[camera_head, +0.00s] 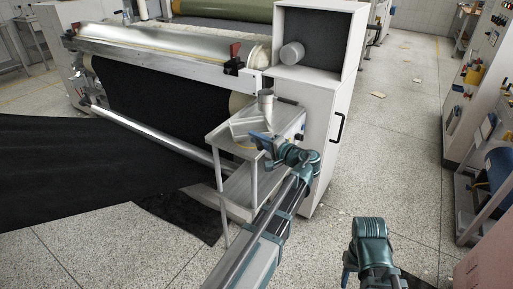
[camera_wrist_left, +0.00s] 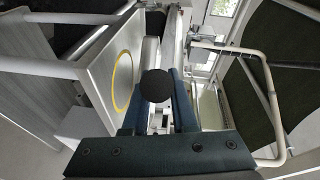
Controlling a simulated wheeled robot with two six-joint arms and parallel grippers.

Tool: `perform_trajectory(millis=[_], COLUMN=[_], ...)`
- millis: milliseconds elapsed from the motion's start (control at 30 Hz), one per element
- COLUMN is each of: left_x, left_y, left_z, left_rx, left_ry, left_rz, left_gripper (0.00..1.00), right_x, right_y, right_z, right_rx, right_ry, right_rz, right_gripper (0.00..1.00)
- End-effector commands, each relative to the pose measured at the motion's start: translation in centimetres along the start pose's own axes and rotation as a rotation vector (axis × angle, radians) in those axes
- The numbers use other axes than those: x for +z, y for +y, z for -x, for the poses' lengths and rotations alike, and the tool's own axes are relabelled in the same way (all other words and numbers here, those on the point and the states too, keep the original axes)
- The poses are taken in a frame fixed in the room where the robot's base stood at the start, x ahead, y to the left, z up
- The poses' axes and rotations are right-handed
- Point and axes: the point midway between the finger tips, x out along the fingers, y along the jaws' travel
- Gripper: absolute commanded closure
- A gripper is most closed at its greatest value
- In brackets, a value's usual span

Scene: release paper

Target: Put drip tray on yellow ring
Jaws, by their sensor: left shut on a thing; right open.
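In the head view, a pale grey drip tray (camera_head: 247,127) with an upright tube-like part (camera_head: 266,106) is at my left gripper (camera_head: 266,140), over the small side table. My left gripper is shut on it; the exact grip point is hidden. In the left wrist view, a dark round end (camera_wrist_left: 155,85) shows between the blue fingers of my left gripper (camera_wrist_left: 155,100). The yellow ring (camera_wrist_left: 122,82) is marked on the table top, beside the held tray in that picture; in the head view only a bit of yellow shows under the tray. My right gripper (camera_head: 352,262) is open and empty, low over the floor.
The side table (camera_head: 240,188) has a lower shelf and thin legs. A white cabinet (camera_head: 312,135) with a black handle stands right behind it. A roller machine with black sheet (camera_head: 165,103) is at left. The floor to the right is mostly clear.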

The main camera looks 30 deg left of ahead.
Motion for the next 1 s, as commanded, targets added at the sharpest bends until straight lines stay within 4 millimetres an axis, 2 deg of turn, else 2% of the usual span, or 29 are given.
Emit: perform_trajectory(millis=[333,767,800,967,1000], left_x=[0.6,0.6,0.7,0.6,0.6], left_y=[3.4,3.7,3.8,3.7,3.6], left_z=[-0.3,-0.3,-0.3,-0.3,-0.3], left_rx=[-0.002,-0.002,0.000,0.000,0.000], left_ry=[0.000,0.000,0.000,0.000,0.000], left_rz=[0.000,0.000,0.000,0.000,0.000], left_gripper=[1.00,1.00,0.73,0.45,0.45], right_x=[-0.2,-0.2,-0.2,-0.2,-0.2], right_y=[-0.3,-0.4,-0.4,-0.3,-0.3], right_z=[-3.5,-3.8,-3.8,-3.7,-3.7], right_rx=[0.000,0.000,0.000,0.000,0.000], right_ry=[0.000,0.000,0.000,0.000,0.000], right_rz=[0.000,0.000,0.000,0.000,0.000], right_gripper=[0.50,0.50,0.50,0.50,0.50])
